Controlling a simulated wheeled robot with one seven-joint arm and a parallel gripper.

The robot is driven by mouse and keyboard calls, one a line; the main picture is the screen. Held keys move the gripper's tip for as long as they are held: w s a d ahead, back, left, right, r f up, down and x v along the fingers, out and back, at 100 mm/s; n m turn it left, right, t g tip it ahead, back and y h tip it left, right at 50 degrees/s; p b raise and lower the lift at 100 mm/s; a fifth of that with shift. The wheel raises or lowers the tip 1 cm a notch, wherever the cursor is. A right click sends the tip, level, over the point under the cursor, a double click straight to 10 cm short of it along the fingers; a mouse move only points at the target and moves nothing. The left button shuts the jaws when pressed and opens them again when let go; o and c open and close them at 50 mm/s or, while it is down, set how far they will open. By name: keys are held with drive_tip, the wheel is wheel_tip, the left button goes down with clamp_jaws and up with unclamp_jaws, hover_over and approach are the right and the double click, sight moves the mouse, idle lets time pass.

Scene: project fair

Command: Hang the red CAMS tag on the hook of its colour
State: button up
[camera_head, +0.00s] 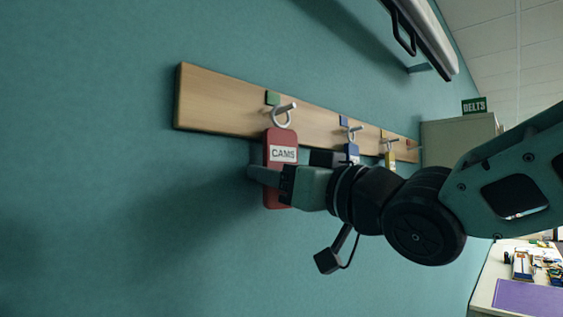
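The red CAMS tag (279,139) is upright against the wall below the wooden rail, at the leftmost hook (287,107). The square above that hook is green (272,98). The tag's white ring (275,119) overlaps the hook in this view; I cannot tell for sure whether it is around the peg. My gripper (268,176) reaches in from the right at the tag's lower half, a teal finger crossing it and sticking out past its left edge. The gripper hides part of the tag, and whether its fingers pinch the tag is not clear.
The wooden rail (222,106) runs rightward with a blue tag (352,149) under a blue square and a yellow tag (390,159) farther right. The far end is partly seen, its square's colour unclear. A cabinet with a BELTS sign (474,105) and a cluttered table (483,296) stand right.

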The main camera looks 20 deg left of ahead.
drive_tip(key=shift+r, duration=0.3)
drive_tip(key=shift+r, duration=0.2)
drive_tip(key=shift+d, duration=0.1)
idle(0.4)
drive_tip(key=shift+r+v, duration=0.25)
drive_tip(key=shift+v, duration=0.95)
drive_tip(key=shift+r+v, duration=0.3)
drive_tip(key=shift+v, duration=0.9)
drive_tip(key=shift+r+v, duration=0.25)
drive_tip(key=shift+v, duration=0.95)
drive_tip(key=shift+s+d, duration=0.15)
drive_tip(key=shift+f, duration=0.1)
